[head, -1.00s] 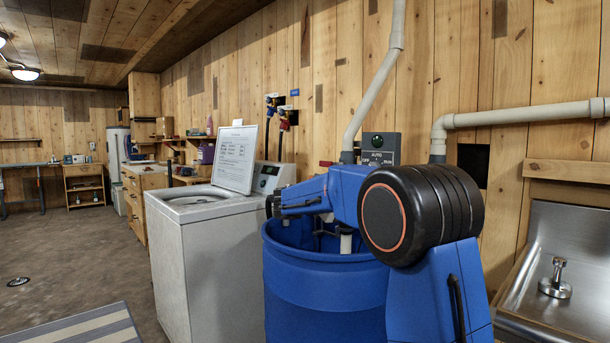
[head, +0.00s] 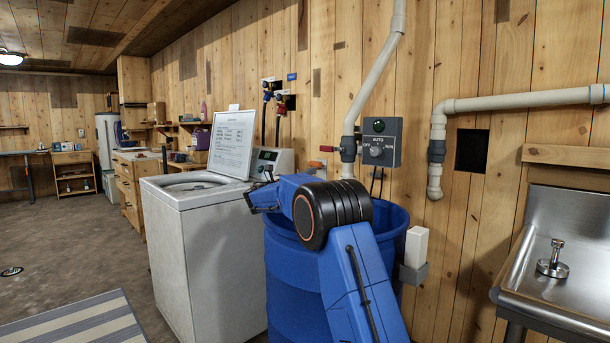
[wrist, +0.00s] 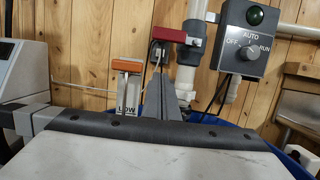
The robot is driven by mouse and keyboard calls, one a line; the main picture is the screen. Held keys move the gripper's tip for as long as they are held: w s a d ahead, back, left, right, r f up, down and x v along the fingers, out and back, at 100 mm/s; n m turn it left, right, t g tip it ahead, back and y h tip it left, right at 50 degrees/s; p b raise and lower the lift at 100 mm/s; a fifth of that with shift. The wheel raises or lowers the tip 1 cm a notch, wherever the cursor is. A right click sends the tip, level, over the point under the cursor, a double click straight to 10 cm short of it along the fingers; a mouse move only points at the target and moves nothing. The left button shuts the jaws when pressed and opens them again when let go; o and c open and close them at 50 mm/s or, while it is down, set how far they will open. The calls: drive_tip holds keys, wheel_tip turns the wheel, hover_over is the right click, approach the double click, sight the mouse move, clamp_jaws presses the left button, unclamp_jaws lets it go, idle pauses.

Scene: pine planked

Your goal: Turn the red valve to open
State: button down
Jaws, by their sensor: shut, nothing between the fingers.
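A red-handled valve (head: 328,149) sits on the white pipe by the grey control box, above the blue barrel. In the wrist view its red lever (wrist: 176,33) sticks out level to the left of the pipe. In the head view my gripper (head: 262,199) is low, over the washer's right edge, partly hidden by my arm. A smaller red tap (head: 282,105) is on the wall behind the washer, beside a blue one.
A grey control box (head: 379,142) with an AUTO/OFF/RUN knob is right of the pipe. A blue barrel (head: 285,275) stands below. A white washer (head: 195,255) with a propped sign is left. An orange-handled piece (wrist: 127,66) is left of the fingers. A steel sink (head: 560,270) is right.

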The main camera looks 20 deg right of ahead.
drive_tip(key=w+d+r, duration=0.2)
drive_tip(key=d+r, duration=0.3)
drive_tip(key=shift+d+r, duration=0.2)
drive_tip(key=shift+d, duration=0.05)
drive_tip(key=shift+w+r+m, duration=0.1)
drive_tip(key=shift+r+m, duration=0.25)
drive_tip(key=shift+m, duration=0.35)
drive_tip(key=m, duration=0.1)
drive_tip(key=r+m+g, duration=0.1)
drive_tip(key=r+m, duration=0.1)
drive_tip(key=shift+w+a+m+g, duration=0.15)
drive_tip(key=shift+w+m+g, duration=0.1)
drive_tip(key=shift+m+g, duration=0.15)
wheel_tip(320, 180, up, 8)
drive_tip(key=m+g+y, duration=0.1)
drive_tip(key=m+g, duration=0.2)
drive_tip(key=m, duration=1.1)
hover_over(323, 149)
drive_tip(key=s+a, duration=0.1)
drive_tip(key=s, duration=0.3)
drive_tip(key=shift+s, duration=0.45)
